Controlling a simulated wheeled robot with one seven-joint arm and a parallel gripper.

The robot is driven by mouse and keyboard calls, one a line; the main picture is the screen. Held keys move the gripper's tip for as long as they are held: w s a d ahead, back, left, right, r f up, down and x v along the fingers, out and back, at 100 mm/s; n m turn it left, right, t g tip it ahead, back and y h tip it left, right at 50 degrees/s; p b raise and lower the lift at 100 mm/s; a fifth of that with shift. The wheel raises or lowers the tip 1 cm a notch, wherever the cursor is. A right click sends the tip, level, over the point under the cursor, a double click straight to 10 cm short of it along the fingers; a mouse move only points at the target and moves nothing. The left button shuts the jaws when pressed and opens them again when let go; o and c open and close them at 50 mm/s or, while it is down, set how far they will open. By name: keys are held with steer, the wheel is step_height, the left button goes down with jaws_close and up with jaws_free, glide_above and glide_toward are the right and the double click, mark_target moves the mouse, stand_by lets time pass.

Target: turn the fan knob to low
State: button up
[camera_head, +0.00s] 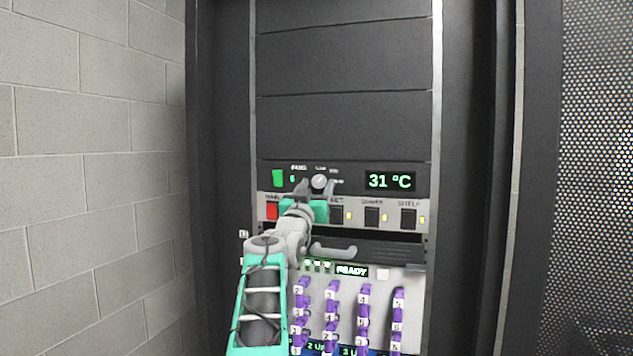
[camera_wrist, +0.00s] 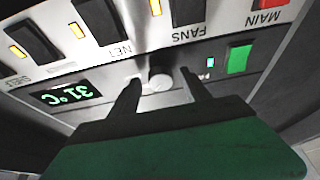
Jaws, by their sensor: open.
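The fan knob (camera_head: 319,181) is small, round and pale, on the dark upper panel between a green switch and the temperature display. Small labels surround it; one reads FANS. It also shows in the wrist view (camera_wrist: 160,75), where the panel appears upside down. My gripper (camera_head: 317,189) is open, with its two dark fingers reaching up to the panel. In the wrist view my gripper (camera_wrist: 161,78) has one fingertip on each side of the knob, with gaps visible. I cannot tell how deep the fingers reach or which setting the knob points to.
The green switch (camera_head: 278,178) is left of the knob, and the 31 °C display (camera_head: 390,181) is right. Below are a red switch (camera_head: 272,210) and several black switches with amber lights. A handle (camera_head: 335,251) and purple cables (camera_head: 364,310) lie lower. A block wall (camera_head: 95,180) stands left.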

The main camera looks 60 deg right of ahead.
steer(key=shift+c, duration=0.6)
jaws_close()
